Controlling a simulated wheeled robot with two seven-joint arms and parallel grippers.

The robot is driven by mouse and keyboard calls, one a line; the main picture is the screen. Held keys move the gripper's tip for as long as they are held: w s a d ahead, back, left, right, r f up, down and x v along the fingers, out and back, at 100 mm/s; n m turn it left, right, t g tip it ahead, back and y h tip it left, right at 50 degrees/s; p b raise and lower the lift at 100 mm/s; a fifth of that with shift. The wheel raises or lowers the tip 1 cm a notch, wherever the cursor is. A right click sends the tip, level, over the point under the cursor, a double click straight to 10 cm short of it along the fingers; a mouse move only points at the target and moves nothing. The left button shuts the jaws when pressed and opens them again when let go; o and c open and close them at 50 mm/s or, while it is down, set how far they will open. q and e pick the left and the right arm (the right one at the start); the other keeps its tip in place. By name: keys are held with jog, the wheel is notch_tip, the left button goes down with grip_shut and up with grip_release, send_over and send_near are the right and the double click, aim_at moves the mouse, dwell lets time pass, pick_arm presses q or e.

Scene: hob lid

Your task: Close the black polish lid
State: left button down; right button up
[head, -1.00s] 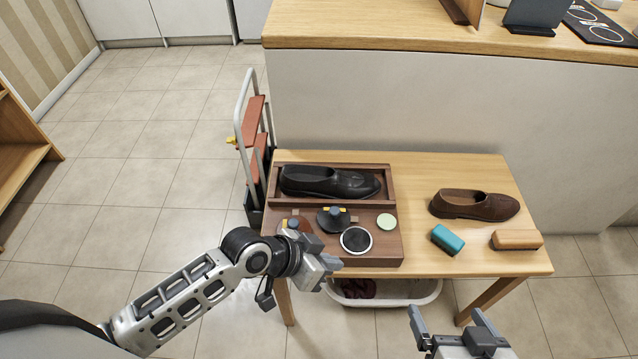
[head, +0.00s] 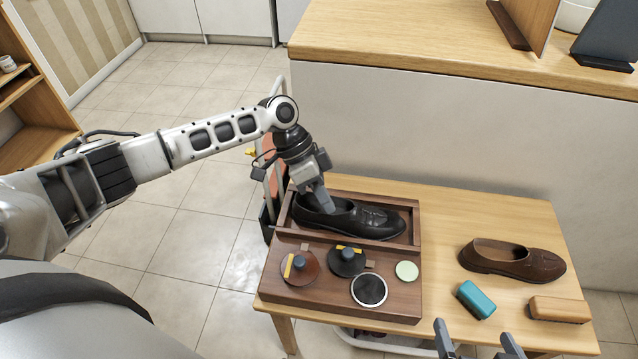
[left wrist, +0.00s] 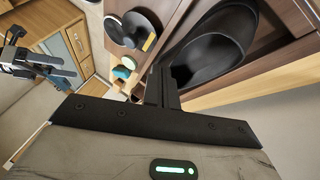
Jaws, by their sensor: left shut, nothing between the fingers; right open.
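The black polish lid (head: 347,261) is a black disc with a grey knob and a yellow strip. It is on the wooden shoe-care box (head: 338,303), behind and left of an open round tin (head: 369,290) with a black surface and pale rim. The left wrist view shows a black disc with a yellow mark (left wrist: 143,30). My left gripper (head: 326,208) is shut and empty, pointing down at the black shoe (head: 365,221), behind the lid and apart from it. I cannot tell whether it touches the shoe. My right gripper (head: 480,345) is open at the bottom edge, partly cut off.
A brown lid (head: 300,268) with a yellow strip lies left of the black one. A pale green disc (head: 407,271) is to the right. A brown shoe (head: 512,260), teal block (head: 476,299) and wooden brush (head: 560,310) stand on the table's right. The counter (head: 460,70) rises behind.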

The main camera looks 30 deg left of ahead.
aim_at(338, 245)
pick_arm(q)
jog(key=x, duration=0.4)
jog(key=shift+s+d+f+p, duration=0.1)
jog(key=shift+s+d+p, duration=0.25)
jog(key=shift+s+d, duration=0.55)
jog(key=shift+s+d+f, duration=0.2)
jog(key=shift+s+d, duration=0.15)
jog(key=shift+s, duration=0.3)
